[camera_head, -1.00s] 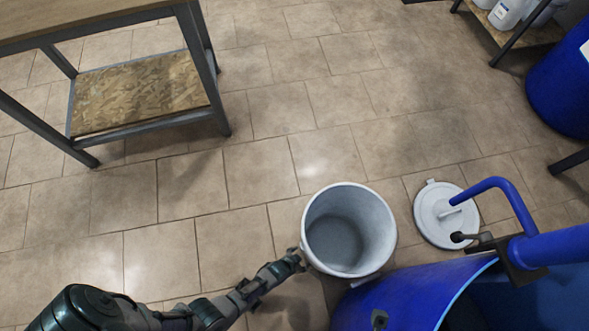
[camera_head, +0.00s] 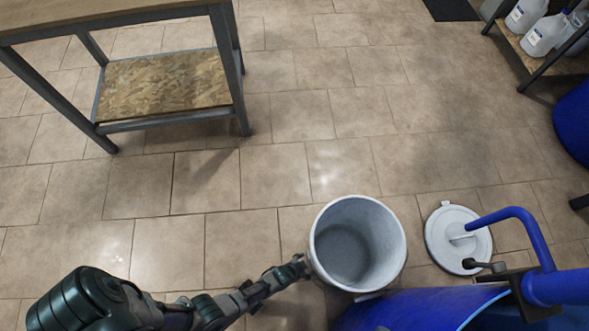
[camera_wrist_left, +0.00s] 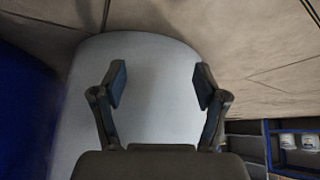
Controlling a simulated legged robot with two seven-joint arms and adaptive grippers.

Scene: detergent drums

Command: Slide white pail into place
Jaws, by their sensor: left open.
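The white pail (camera_head: 357,243) stands upright and open on the tiled floor, with its inside empty. My left gripper (camera_head: 303,266) is at the pail's left side, at or very near its wall. In the left wrist view the pail's pale wall (camera_wrist_left: 150,110) fills the middle, behind the two spread fingers of my left gripper (camera_wrist_left: 161,84). The fingers are apart with nothing between them; whether they touch the wall I cannot tell. My right gripper is not in view.
A white lid (camera_head: 457,232) lies on the floor under a blue pipe (camera_head: 515,215). A workbench (camera_head: 120,10) with a lower shelf stands upper left. The floor between is clear.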

